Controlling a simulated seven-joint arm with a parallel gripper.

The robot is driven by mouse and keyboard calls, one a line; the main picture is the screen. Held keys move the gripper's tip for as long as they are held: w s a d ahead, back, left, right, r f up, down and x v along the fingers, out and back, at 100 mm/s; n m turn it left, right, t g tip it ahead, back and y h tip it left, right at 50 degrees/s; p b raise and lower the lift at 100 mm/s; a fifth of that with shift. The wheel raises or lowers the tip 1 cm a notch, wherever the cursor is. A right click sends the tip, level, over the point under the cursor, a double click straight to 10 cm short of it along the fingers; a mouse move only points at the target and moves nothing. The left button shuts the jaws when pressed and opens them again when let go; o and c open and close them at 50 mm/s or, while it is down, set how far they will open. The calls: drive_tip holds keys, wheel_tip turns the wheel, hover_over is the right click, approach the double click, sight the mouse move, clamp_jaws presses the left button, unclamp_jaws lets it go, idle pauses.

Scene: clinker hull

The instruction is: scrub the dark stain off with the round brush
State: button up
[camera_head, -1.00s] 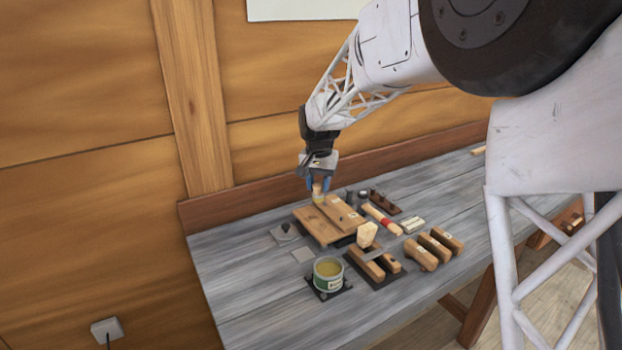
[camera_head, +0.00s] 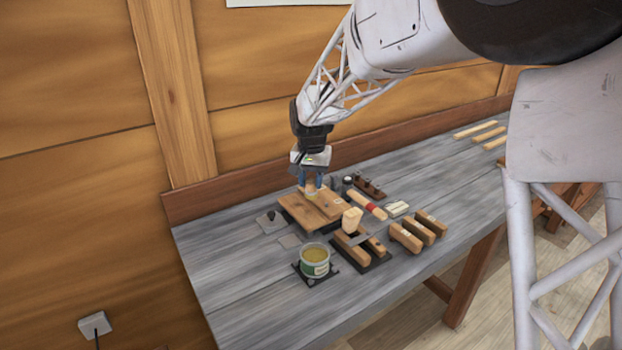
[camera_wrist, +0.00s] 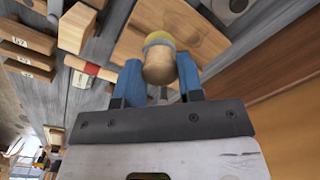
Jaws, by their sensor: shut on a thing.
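My gripper (camera_head: 310,180) is shut on the round brush (camera_head: 311,191), which hangs below the blue fingers over the wooden boards (camera_head: 295,208) on the bench. In the wrist view the brush (camera_wrist: 159,62) has a pale wooden handle and a yellowish band at its far end, between the blue fingers of my gripper (camera_wrist: 158,84). The brush's end overlaps the board (camera_wrist: 200,35); I cannot tell whether it touches. The dark stain cannot be made out and may be hidden behind the brush or gripper.
A tin with yellow contents (camera_head: 315,261) stands in front of the boards. Wooden blocks (camera_head: 405,237), a red-banded tool (camera_head: 369,207) and a rack with pegs (camera_head: 370,188) lie to the right. The bench's front left (camera_head: 240,290) is clear.

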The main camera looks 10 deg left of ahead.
drive_tip(key=shift+f, duration=2.8)
drive_tip(key=shift+f, duration=1)
drive_tip(key=shift+w+a, duration=0.1)
drive_tip(key=shift+w, duration=0.05)
drive_tip(key=shift+w+a+r, duration=0.1)
drive_tip(key=shift+w+a, duration=1)
drive_tip(key=shift+a, duration=0.05)
drive_tip(key=shift+w+a, duration=0.1)
drive_tip(key=shift+w+a, duration=1.15)
drive_tip(key=shift+w, duration=0.05)
